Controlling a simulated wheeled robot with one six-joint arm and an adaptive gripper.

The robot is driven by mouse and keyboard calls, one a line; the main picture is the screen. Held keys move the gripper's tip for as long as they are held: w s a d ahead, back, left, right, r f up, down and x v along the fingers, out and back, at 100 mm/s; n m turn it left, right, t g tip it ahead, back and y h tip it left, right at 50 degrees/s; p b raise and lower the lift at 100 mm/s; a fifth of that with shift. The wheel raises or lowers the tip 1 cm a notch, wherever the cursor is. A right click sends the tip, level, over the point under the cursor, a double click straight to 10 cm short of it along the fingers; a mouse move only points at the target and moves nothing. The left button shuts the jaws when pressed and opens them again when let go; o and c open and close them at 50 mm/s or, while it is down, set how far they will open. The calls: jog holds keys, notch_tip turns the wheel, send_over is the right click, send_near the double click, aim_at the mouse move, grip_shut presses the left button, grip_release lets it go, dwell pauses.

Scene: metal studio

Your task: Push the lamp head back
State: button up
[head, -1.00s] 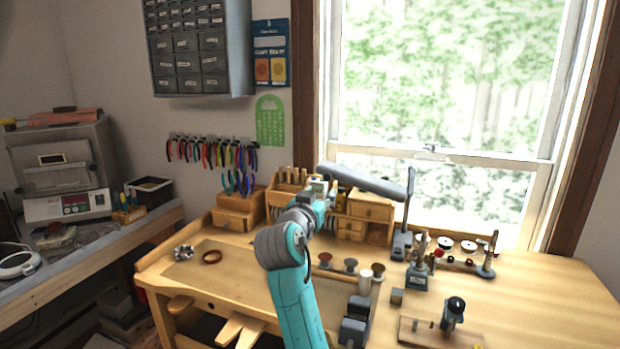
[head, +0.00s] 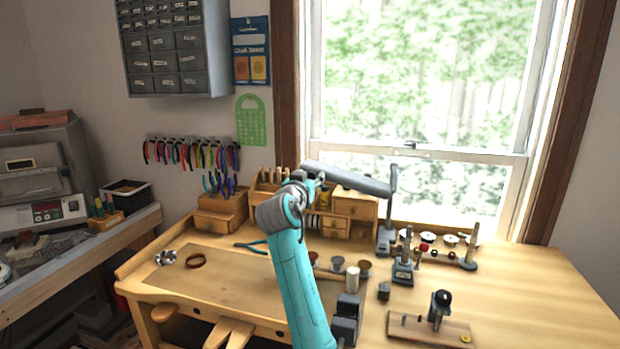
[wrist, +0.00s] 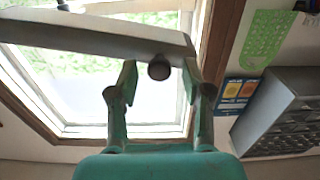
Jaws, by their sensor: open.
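The lamp head (head: 347,179) is a long grey bar. It reaches left from the top of an upright grey post (head: 388,222) on the workbench, in front of the window. My gripper (head: 317,184) is at the bar's left end, small and partly hidden by my wrist. In the wrist view the lamp head (wrist: 85,32) crosses the top left, with a dark round knob (wrist: 159,68) under its end. My gripper (wrist: 160,75) is open there, its two fingers on either side of the knob and their tips close to the bar. I cannot tell whether they touch it.
Small wooden drawers (head: 355,207) stand behind my arm. Metal stands (head: 404,262) and a small device on a wooden base (head: 437,318) are at the right of the bench. Pliers (head: 250,247) and a brown ring (head: 196,261) lie at the left. The front right of the bench is clear.

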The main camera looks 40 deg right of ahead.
jog(key=shift+w+d, duration=0.2)
jog(key=shift+d, duration=0.05)
grip_shut()
